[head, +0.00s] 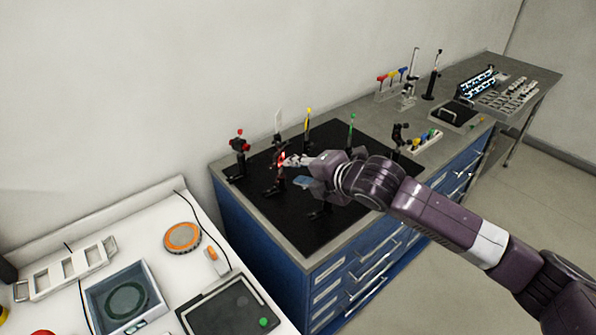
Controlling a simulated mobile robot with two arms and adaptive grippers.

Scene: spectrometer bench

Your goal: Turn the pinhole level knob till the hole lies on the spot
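My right gripper (289,161) reaches in from the right over the black optics board (325,229). Its fingertips are at a dark post-mounted part (277,181) with a bright red glow, which may be the pinhole mount. The fingers and the part overlap, so I cannot tell whether they touch or grip it. The level knob, the hole and the spot are too small or hidden to make out. A black mount with a red top (239,145) stands at the board's left corner. My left gripper is not in view.
On the board stand a white card (278,120), a yellow-topped post (307,119) and a green-topped post (351,127). A black mount (400,134) stands at its right edge. A white bench with a blue-grey tray (94,297) is at front left.

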